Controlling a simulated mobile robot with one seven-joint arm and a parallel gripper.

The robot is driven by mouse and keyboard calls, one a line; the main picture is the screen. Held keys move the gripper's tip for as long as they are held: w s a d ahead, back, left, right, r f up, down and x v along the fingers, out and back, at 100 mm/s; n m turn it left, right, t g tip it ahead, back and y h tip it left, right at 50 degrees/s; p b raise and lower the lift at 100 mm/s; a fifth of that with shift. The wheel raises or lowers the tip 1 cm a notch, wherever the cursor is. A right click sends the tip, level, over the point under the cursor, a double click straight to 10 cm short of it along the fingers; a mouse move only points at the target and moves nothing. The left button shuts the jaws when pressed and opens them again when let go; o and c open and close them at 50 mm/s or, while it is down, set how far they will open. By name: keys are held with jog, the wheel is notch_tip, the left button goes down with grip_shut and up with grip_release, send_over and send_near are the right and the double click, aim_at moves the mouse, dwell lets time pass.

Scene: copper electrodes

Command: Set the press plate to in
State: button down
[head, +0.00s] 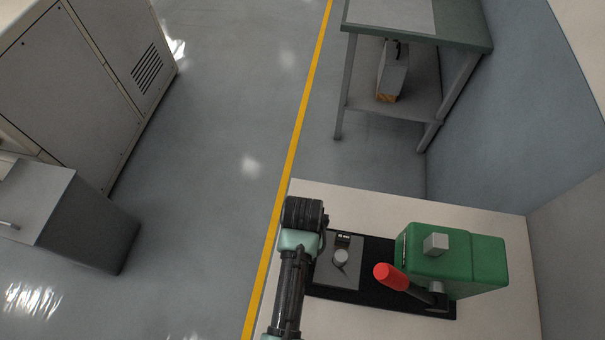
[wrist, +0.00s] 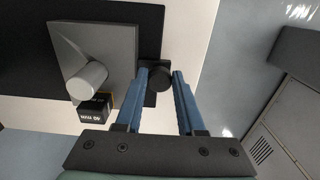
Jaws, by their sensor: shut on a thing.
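The grey press plate (head: 330,276) lies on the black base of the green press and carries a pale round peg (head: 340,257). In the wrist view, the plate (wrist: 117,45) is at the upper left, with the peg (wrist: 86,80) standing out from it. A dark round knob (wrist: 160,77) is beside the plate's edge. My gripper (wrist: 162,71) has its blue fingers on either side of this knob and is shut on it. In the head view, my arm hides the fingers and the knob.
The green press (head: 475,260) stands right of the plate, with its red-tipped lever (head: 390,276) leaning toward it. A small black label block (wrist: 94,110) sits beside the plate.

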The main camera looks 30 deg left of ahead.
aim_at(346, 259)
jog(key=shift+w+d, duration=0.1)
dwell(0.7)
jog(key=w+d, duration=0.1)
jog(key=d, duration=0.2)
jog(key=w+d, duration=0.1)
jog(key=d, duration=0.2)
jog(key=d+p, duration=0.1)
jog(key=d, duration=0.2)
jog(key=shift+w, duration=0.4)
jog(key=c, duration=0.5)
grip_release()
jog(key=shift+s, duration=0.1)
jog(key=shift+r, duration=0.1)
